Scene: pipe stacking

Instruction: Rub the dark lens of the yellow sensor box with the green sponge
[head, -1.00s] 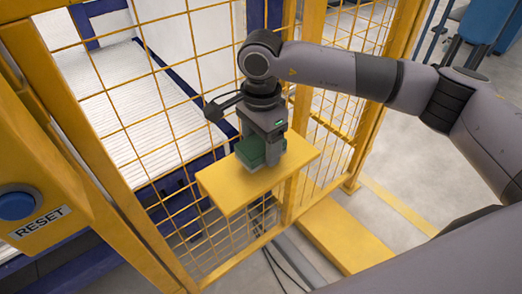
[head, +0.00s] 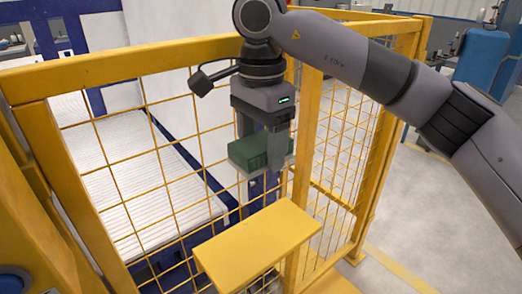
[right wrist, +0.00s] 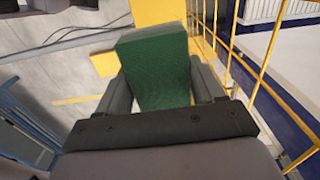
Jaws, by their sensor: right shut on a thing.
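The green sponge (head: 250,153) is held in my right gripper (head: 264,150), above a yellow shelf (head: 257,247) and apart from it. In the right wrist view the sponge (right wrist: 156,66) sits between the two grey fingers of the right gripper (right wrist: 165,90), which are shut on it. The yellow sensor box and its dark lens do not show in either view. My left gripper is not in view.
A yellow mesh fence (head: 150,120) stands close behind the gripper and the shelf. Beyond it is a white slatted conveyor bed (head: 130,175) with blue frames. Grey floor (head: 430,215) lies open at the right.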

